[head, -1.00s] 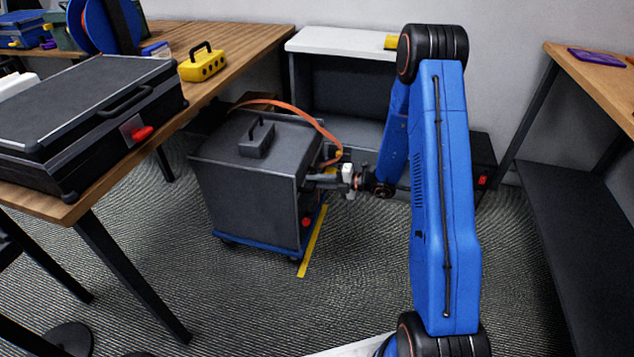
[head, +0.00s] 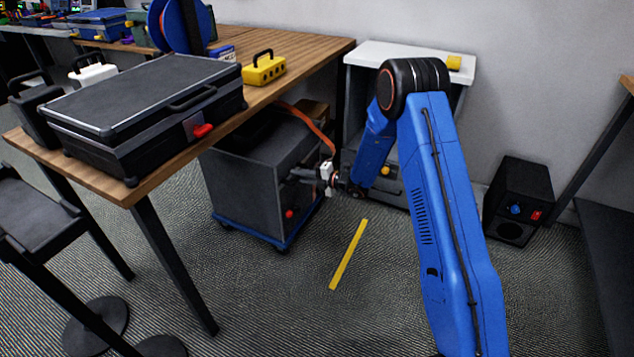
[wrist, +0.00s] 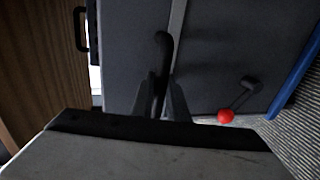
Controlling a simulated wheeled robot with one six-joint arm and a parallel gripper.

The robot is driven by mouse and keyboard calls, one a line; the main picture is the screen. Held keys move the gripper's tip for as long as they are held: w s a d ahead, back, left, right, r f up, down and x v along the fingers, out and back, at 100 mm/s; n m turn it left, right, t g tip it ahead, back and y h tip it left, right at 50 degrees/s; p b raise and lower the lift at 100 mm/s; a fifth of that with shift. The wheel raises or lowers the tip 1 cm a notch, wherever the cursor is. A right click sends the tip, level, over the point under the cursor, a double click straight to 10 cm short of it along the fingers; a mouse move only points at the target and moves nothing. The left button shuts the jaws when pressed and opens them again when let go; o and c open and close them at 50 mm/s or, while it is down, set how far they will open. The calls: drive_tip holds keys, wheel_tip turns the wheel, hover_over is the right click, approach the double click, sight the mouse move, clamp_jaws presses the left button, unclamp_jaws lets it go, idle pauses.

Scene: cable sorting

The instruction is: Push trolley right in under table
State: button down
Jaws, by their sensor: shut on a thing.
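The trolley (head: 240,190) is a dark grey box on a blue wheeled base. In the head view it stands partly under the left wooden table (head: 300,58), whose top hides much of its lid. Its right part sticks out past the table edge. My gripper (head: 294,177) is at the trolley's right side. In the wrist view my gripper (wrist: 162,105) is shut on the black trolley handle (wrist: 163,50), in front of the grey trolley panel (wrist: 220,45). A red-knobbed lever (wrist: 226,116) sits low on that panel.
A yellow floor strip (head: 349,255) lies right of the trolley, with bare carpet around it. An orange cable (head: 310,124) runs over the trolley's top. A white-topped cabinet (head: 405,52) and a black box (head: 517,195) stand by the wall. A table leg (head: 175,265) stands front left.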

drive_tip(key=x, duration=0.3)
drive_tip(key=r+x, duration=0.1)
drive_tip(key=x, duration=0.3)
drive_tip(key=shift+w+a+r, duration=0.15)
drive_tip(key=shift+a+r, duration=0.05)
drive_tip(key=c, duration=1.7)
unclamp_jaws()
drive_tip(key=shift+w+a, duration=0.1)
drive_tip(key=shift+a, duration=0.05)
drive_tip(key=shift+c, duration=0.2)
drive_tip(key=v, duration=1.7)
drive_tip(key=shift+s+d, duration=0.2)
drive_tip(key=shift+d, duration=0.1)
